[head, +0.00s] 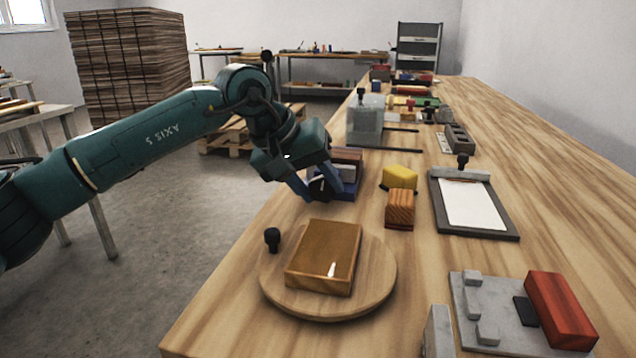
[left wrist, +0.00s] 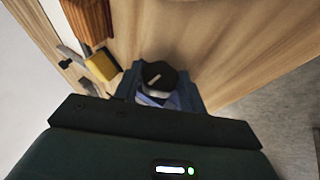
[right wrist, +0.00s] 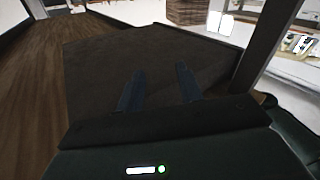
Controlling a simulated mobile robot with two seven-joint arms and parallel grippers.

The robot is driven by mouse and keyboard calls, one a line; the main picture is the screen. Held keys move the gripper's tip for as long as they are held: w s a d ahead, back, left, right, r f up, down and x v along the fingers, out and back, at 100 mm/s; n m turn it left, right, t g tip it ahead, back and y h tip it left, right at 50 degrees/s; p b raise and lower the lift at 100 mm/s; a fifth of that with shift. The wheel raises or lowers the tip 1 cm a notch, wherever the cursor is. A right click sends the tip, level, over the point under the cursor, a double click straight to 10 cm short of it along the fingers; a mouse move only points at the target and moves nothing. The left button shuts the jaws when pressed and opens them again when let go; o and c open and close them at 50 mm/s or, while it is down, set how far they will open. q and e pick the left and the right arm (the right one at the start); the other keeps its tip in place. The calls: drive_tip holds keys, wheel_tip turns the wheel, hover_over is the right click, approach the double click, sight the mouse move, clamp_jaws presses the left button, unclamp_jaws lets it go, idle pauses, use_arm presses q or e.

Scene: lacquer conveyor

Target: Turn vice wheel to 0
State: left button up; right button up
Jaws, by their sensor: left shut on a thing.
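The vice (head: 347,174) sits at the left edge of the bench, with a blue body and a brown block on top. My left gripper (head: 318,188) reaches down to it, its blue fingers around the dark vice wheel. In the left wrist view the wheel (left wrist: 158,78) is black with one pale pointer mark, and the left gripper (left wrist: 158,92) is shut on it. No numbers can be read around the wheel. My right gripper (right wrist: 160,72) shows only in its own wrist view, with its fingers apart and nothing between them, away from the vice.
A round wooden turntable (head: 380,288) with a brown tray (head: 325,257) stands in front of the vice. A yellow block (head: 400,177) and an orange-brown wood block (head: 400,210) stand right of it. A clipboard-like plate (head: 470,205) lies farther right.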

use_arm(q)
drive_tip(key=shift+r, duration=0.1)
idle(0.3)
drive_tip(key=o, duration=1)
drive_tip(key=p+v, duration=0.2)
drive_tip(key=v, duration=1.1)
drive_tip(key=shift+a+p, duration=0.1)
drive_tip(key=shift+p, duration=0.25)
use_arm(e)
drive_tip(key=shift+d+m+g+h, duration=0.45)
drive_tip(key=shift+m+g+h, duration=0.15)
drive_tip(key=shift+g+h, duration=0.25)
use_arm(q)
drive_tip(key=shift+c, duration=0.2)
